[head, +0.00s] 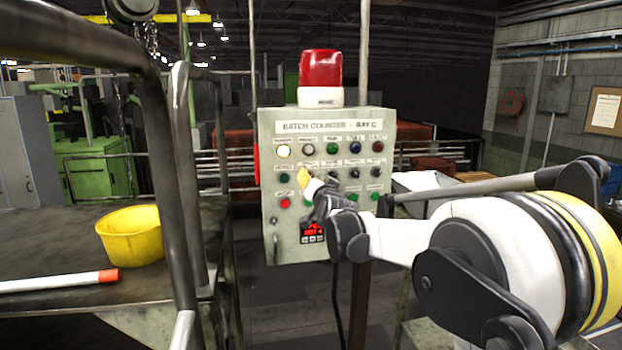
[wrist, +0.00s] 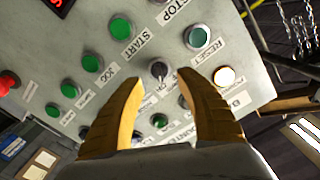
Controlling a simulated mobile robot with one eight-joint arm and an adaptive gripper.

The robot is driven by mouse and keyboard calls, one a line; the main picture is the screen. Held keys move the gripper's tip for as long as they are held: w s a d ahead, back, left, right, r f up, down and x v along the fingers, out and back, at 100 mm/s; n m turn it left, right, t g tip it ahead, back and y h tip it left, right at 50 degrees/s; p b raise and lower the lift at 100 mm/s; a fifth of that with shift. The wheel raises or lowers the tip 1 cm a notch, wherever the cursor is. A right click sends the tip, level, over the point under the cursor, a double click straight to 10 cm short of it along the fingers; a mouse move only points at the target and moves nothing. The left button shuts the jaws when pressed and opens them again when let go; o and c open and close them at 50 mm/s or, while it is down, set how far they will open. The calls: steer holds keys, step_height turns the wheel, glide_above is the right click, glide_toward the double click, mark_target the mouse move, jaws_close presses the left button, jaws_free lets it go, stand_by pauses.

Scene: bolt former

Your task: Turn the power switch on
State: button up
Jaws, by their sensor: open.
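The grey-green control box (head: 268,235) stands ahead in the head view, with rows of lamps and buttons. In the wrist view a dark rotary switch knob (wrist: 158,70) lies on the panel (wrist: 190,65), between and just beyond my fingertips. Its label is partly hidden, so I cannot read its setting. My gripper (wrist: 160,78) is open, with one yellow finger on each side of the knob; contact cannot be told. In the head view my gripper (head: 305,180) is in front of the second row and hides the knob. A whitish lamp (head: 283,151) at top left looks lit.
A red beacon (head: 321,70) tops the box. Metal rails (head: 182,150) and a table with a yellow bowl (head: 132,238) stand at left. A chain (wrist: 297,28) hangs beside the panel.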

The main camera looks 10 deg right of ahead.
steer(key=s, duration=0.9)
steer(key=shift+s, duration=0.2)
steer(key=s+f+n+g+b, duration=0.6)
steer(key=s+f+g+b, duration=0.5)
steer(key=s+f, duration=2.8)
steer(key=s+b, duration=0.2)
steer(key=b, duration=0.6)
steer(key=shift+s+a+f, duration=0.2)
steer(key=shift+s+f, duration=0.2)
